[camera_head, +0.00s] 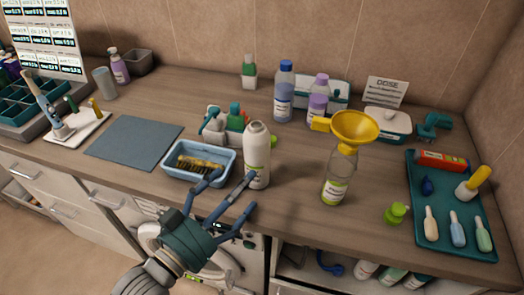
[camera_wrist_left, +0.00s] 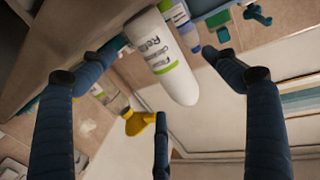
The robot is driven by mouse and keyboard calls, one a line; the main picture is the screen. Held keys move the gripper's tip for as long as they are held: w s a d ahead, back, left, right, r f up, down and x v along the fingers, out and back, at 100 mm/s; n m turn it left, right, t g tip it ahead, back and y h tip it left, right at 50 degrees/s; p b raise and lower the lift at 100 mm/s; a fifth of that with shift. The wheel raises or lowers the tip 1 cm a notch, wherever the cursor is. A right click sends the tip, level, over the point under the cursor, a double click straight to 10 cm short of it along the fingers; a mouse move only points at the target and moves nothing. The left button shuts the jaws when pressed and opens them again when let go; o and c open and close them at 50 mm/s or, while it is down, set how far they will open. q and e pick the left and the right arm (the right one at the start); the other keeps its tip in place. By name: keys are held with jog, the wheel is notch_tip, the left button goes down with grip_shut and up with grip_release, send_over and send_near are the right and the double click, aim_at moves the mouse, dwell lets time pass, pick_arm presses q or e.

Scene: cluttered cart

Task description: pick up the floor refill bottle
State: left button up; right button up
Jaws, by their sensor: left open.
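The floor refill bottle (camera_head: 257,157) is white with a green-edged label and stands upright on the counter, just right of a blue tub. In the left wrist view the bottle (camera_wrist_left: 165,60) appears tilted, and part of its label reads "Refill". My left gripper (camera_head: 228,190) is open at the counter's front edge, with its fingers spread just in front of the bottle and tub. In the left wrist view the bottle shows between the spread fingers of the gripper (camera_wrist_left: 160,90), and nothing is held. My right gripper is not in view.
The blue tub (camera_head: 183,174) holds a brush close to my left fingers. A clear bottle (camera_head: 338,180) with a yellow funnel (camera_head: 354,128) stands to the right. A caddy (camera_head: 225,138) with bottles is behind. A teal tray (camera_head: 430,216) lies far right. Bare counter separates the white and clear bottles.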

aim_at(255, 166)
pick_arm(q)
jog(key=x, duration=0.3)
jog(key=shift+w+d+r, duration=0.15)
jog(key=w+d+p, duration=0.1)
jog(key=w+d+r+p, duration=0.1)
jog(key=w+d, duration=0.1)
jog(key=shift+w+r, duration=0.1)
jog(key=shift+w, duration=0.2)
jog(key=shift+w+d, duration=0.3)
jog(key=shift+w, duration=0.05)
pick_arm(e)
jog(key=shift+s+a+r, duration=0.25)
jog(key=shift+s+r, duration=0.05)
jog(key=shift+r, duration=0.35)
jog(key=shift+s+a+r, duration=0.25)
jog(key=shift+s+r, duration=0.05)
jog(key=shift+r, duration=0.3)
pick_arm(q)
jog(key=shift+s, duration=0.1)
jog(key=shift+c, duration=0.2)
jog(key=c, duration=1.6)
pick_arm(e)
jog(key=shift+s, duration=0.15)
